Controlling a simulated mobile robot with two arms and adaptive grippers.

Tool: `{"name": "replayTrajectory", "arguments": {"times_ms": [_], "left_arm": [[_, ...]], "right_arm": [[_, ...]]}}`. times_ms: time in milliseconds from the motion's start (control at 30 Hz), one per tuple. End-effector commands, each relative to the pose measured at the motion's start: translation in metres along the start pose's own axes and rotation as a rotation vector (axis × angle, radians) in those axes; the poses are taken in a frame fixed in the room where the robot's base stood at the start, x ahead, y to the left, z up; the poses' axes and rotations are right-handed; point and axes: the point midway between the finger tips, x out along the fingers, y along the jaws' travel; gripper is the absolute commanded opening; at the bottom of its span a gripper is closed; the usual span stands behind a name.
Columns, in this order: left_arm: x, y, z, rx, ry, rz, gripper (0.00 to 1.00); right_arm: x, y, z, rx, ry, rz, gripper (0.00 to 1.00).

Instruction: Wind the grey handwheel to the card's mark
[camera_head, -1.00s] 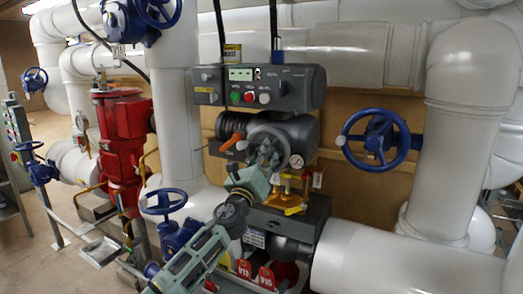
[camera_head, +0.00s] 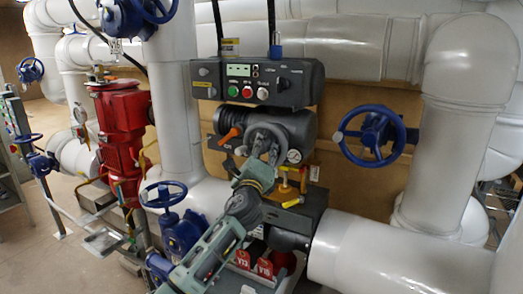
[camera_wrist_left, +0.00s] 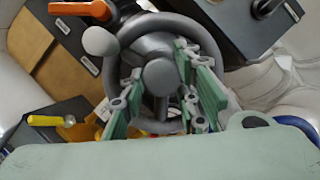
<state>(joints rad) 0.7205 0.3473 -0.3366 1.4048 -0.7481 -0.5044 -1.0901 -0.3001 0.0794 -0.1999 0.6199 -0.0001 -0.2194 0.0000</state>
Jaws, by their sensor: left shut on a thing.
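The grey handwheel (camera_head: 277,131) sits on the front of a dark grey actuator, below a control box. In the left wrist view its rim (camera_wrist_left: 200,37), hub and round knob (camera_wrist_left: 101,41) show close up. My left gripper (camera_head: 262,155) reaches up to the wheel from below. In the left wrist view the green fingers of my left gripper (camera_wrist_left: 163,88) lie either side of the hub and are shut on the wheel; the exact contact is partly hidden. A small yellow-and-white card (camera_head: 229,46) stands above the control box; its mark is too small to read. My right gripper is out of view.
The control box (camera_head: 258,83) with buttons hangs just above the wheel.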

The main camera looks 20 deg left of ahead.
Motion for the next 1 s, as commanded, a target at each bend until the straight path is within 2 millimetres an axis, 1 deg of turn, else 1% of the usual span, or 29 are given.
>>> {"name": "replayTrajectory", "arguments": {"times_ms": [33, 367, 400, 567, 867, 1000], "left_arm": [[0.003, -0.004, 0.009, -0.002, -0.014, -0.004, 0.0], [0.003, -0.004, 0.009, -0.002, -0.013, -0.004, 0.0], [0.003, -0.004, 0.009, -0.001, -0.013, -0.004, 0.31], [0.002, -0.003, 0.007, -0.001, -0.01, -0.004, 0.45], [0.0, -0.001, 0.003, -0.001, -0.004, -0.002, 0.45], [-0.009, -0.001, 0.002, -0.001, -0.003, -0.003, 0.45]], "right_arm": [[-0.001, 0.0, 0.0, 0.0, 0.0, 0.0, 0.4], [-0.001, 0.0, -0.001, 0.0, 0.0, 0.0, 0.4], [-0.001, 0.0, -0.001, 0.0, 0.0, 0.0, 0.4], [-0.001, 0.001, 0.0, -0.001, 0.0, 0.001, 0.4], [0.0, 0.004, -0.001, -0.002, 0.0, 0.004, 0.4], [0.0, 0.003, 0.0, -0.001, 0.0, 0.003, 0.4]]}}
